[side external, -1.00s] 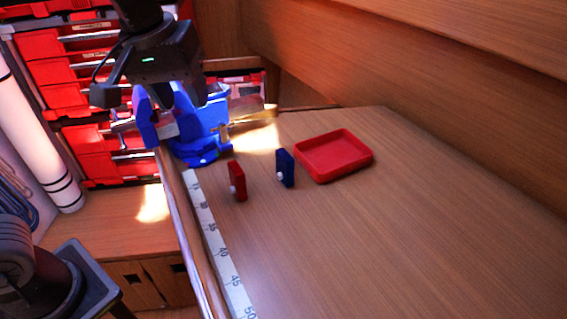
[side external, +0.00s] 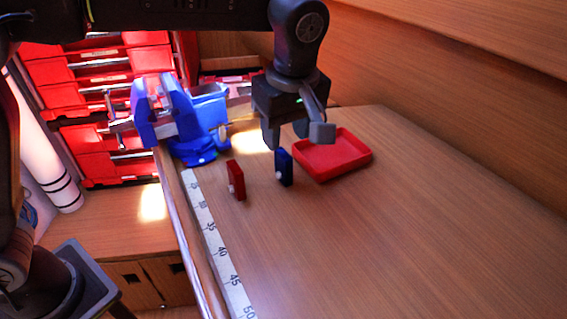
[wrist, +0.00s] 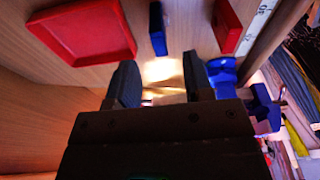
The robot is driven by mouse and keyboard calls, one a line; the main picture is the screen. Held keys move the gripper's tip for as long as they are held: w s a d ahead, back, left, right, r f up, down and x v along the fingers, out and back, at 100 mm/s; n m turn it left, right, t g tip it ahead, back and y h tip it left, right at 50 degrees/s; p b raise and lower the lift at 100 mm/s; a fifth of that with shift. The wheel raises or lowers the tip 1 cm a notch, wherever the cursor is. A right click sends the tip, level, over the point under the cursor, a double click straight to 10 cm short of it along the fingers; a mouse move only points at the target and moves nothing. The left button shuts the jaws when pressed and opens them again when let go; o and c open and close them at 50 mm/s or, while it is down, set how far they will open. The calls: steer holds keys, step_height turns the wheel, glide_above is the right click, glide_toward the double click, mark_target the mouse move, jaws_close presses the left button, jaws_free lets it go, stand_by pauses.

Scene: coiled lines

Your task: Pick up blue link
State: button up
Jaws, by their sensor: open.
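The blue link (side external: 284,168) is a small dark blue block with a white knob on its face. It stands upright on the wooden bench, left of the red tray. It also shows in the wrist view (wrist: 157,28), ahead of the fingers and between their lines. My gripper (side external: 298,138) is open and empty, above and close to the blue link in the side view. In the wrist view both fingers (wrist: 158,80) are apart with nothing between them. The exact height gap to the link cannot be told.
A similar red block (side external: 236,181) stands left of the blue link. The empty red tray (side external: 345,158) lies close on its right. A blue vise (side external: 195,125) sits at the bench's far left end. A measuring strip (side external: 222,250) runs along the left edge. The front right bench is clear.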

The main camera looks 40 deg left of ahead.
mark_target(284, 154)
steer(key=shift+w+a+f, duration=0.1)
steer(key=shift+a+f, duration=0.05)
steer(key=shift+f, duration=1.05)
steer(key=shift+w+a+f, duration=0.1)
steer(key=shift+a+f, duration=0.05)
steer(key=shift+f, duration=1)
steer(key=shift+w+a+f, duration=0.1)
steer(key=shift+a+f, duration=0.05)
steer(key=shift+f, duration=1.05)
steer(key=shift+c, duration=0.2)
jaws_close()
